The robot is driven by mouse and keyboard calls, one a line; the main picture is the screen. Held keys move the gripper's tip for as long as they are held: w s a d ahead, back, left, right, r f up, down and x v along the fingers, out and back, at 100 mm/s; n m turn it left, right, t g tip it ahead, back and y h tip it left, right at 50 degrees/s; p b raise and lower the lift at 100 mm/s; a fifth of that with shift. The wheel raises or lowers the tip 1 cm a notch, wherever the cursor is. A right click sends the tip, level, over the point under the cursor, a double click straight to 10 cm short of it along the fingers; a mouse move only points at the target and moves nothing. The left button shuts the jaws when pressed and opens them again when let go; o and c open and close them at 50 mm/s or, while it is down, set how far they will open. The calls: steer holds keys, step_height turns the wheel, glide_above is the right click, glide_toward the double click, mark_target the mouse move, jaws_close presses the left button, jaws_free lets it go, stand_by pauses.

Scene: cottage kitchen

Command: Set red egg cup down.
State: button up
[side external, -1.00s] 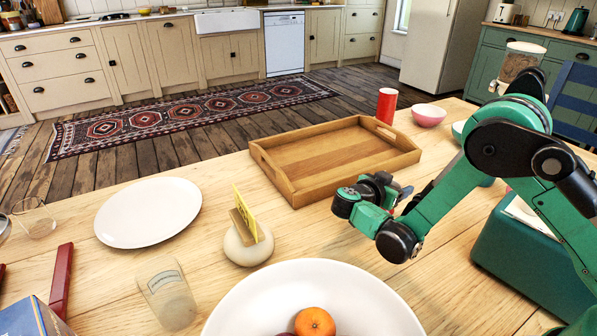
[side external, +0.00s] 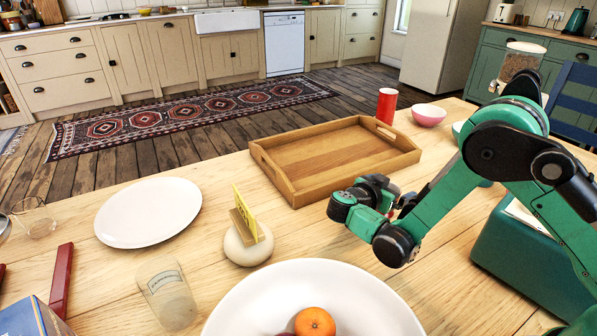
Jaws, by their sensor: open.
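My gripper (side external: 398,201) is low over the table at the near right corner of the wooden tray (side external: 285,187). It is open, but my wrist hides most of its fingers. A small patch of red (side external: 394,189) shows just behind the wrist, by the fingers. It may be the red egg cup; too little of it shows to tell its shape or whether the fingers touch it. The tray is empty.
A red cylinder (side external: 387,105) and a pink bowl (side external: 428,115) stand beyond the tray. A white plate (side external: 148,213), a yellow card in a round holder (side external: 248,247), a glass (side external: 168,295) and a large bowl (side external: 262,312) with fruit stand left and in front. A teal box (side external: 530,260) is at right.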

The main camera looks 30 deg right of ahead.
steer(key=v, duration=1)
steer(key=shift+a+r, duration=0.15)
steer(key=shift+a, duration=0.1)
steer(key=shift+r+n, duration=0.2)
steer(key=shift+n, duration=0.1)
steer(key=s+d+r+n+t+y, duration=0.1)
steer(key=s+r+n+y, duration=0.2)
steer(key=n+y, duration=0.4)
steer(key=s+d+r+n+t+y, duration=0.1)
steer(key=s+r+n+t+y, duration=0.1)
steer(key=s+n+y, duration=0.4)
steer(key=shift+r+n+t+y, duration=0.3)
steer(key=shift+r+n+y, duration=0.3)
steer(key=shift+r+n, duration=0.25)
